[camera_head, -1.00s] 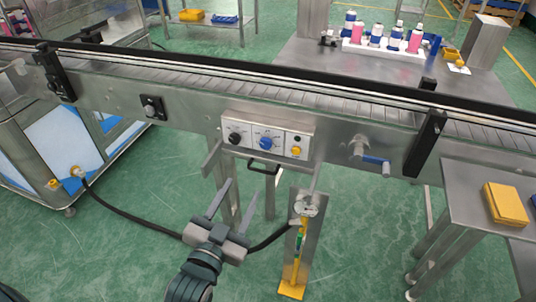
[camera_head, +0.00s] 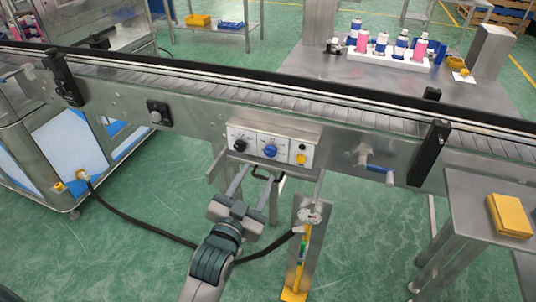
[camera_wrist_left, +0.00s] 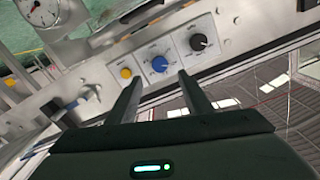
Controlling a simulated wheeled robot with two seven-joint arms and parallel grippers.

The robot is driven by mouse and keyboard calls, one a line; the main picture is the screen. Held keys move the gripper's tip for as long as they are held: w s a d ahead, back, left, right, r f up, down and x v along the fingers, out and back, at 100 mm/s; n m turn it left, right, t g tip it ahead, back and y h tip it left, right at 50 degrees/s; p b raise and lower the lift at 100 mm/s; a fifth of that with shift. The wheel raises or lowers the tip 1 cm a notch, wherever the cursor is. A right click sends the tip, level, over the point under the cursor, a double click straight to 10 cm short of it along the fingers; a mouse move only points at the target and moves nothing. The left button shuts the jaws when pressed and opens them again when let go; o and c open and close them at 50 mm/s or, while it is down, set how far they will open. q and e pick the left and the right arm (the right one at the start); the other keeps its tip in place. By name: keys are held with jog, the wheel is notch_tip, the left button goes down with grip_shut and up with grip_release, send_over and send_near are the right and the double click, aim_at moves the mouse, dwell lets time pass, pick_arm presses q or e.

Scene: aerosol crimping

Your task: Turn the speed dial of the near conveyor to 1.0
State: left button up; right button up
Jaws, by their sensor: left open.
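The near conveyor's control panel (camera_head: 255,143) is on its front side. It carries a black dial (camera_head: 240,145), a blue dial (camera_head: 270,151) and a yellow button (camera_head: 301,159). Their markings are too small to read. My left gripper (camera_head: 257,175) is open and empty, just below and in front of the panel, apart from the dials. In the left wrist view the blue dial (camera_wrist_left: 159,64) shows just beyond and between the fingertips (camera_wrist_left: 160,77). The black dial (camera_wrist_left: 198,42) is to its upper right. My right gripper is not in view.
A black handle (camera_head: 266,174) sits under the panel, close to the fingers. A blue-handled crank (camera_head: 377,169) is to the right. A metal post (camera_head: 303,240) with a gauge stands below. A side table (camera_head: 480,210) holds a yellow block (camera_head: 511,215).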

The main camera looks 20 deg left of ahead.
aim_at(270, 153)
pick_arm(q)
jog(key=w, duration=0.8)
jog(key=shift+w+d+p, duration=0.15)
jog(key=shift+d+p, duration=0.05)
jog(key=shift+p, duration=0.1)
jog(key=shift+w, duration=0.6)
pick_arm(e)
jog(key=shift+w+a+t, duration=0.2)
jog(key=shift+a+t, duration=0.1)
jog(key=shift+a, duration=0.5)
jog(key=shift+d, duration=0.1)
